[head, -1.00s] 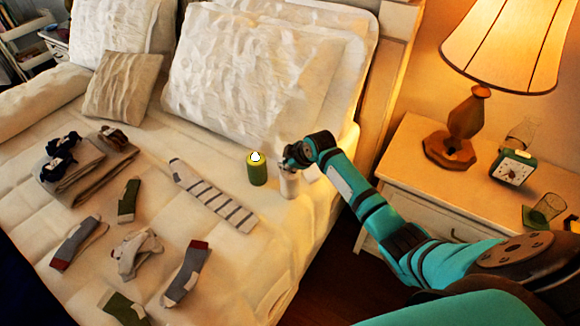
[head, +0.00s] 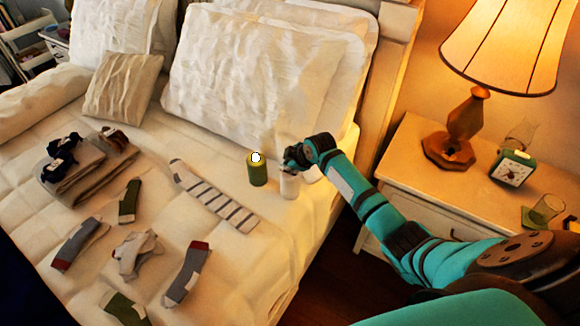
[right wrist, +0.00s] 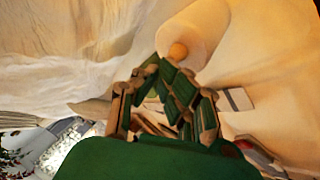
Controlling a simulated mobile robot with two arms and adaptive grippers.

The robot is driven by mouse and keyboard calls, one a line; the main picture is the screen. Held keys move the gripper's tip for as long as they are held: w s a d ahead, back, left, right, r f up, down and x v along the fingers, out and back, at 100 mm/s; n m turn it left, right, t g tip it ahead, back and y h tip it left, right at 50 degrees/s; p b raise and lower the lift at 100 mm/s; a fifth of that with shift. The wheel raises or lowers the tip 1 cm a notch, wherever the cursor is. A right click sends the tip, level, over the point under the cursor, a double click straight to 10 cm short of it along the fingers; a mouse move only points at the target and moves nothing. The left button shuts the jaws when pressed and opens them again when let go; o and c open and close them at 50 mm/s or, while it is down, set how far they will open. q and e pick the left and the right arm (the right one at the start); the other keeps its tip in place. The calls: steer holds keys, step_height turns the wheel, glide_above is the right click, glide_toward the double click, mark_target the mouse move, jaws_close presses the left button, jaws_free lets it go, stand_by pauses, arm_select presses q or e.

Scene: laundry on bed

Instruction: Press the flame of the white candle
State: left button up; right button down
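The white candle (head: 289,187) stands upright on the bed, right of a green candle (head: 257,170) with a bright flame (head: 256,157). My right gripper (head: 292,160) is over the white candle's top and hides its flame in the head view. In the right wrist view the white candle (right wrist: 207,35) is just beyond the fingertips, with a round orange spot (right wrist: 178,51) on its end. The fingers of my right gripper (right wrist: 158,66) come together at the tips with nothing seen between them. I cannot tell whether they touch the candle. My left gripper is out of view.
A striped sock (head: 213,196) lies left of the candles, with several other socks further left. Large pillows (head: 255,85) stand behind. A nightstand (head: 405,165) with a lamp (head: 465,125) and green clock (head: 512,168) is at right.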

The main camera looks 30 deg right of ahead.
mark_target(288, 173)
step_height(288, 173, up, 6)
steer(key=p, duration=0.5)
steer(key=shift+p, duration=0.35)
steer(key=shift+w, duration=0.1)
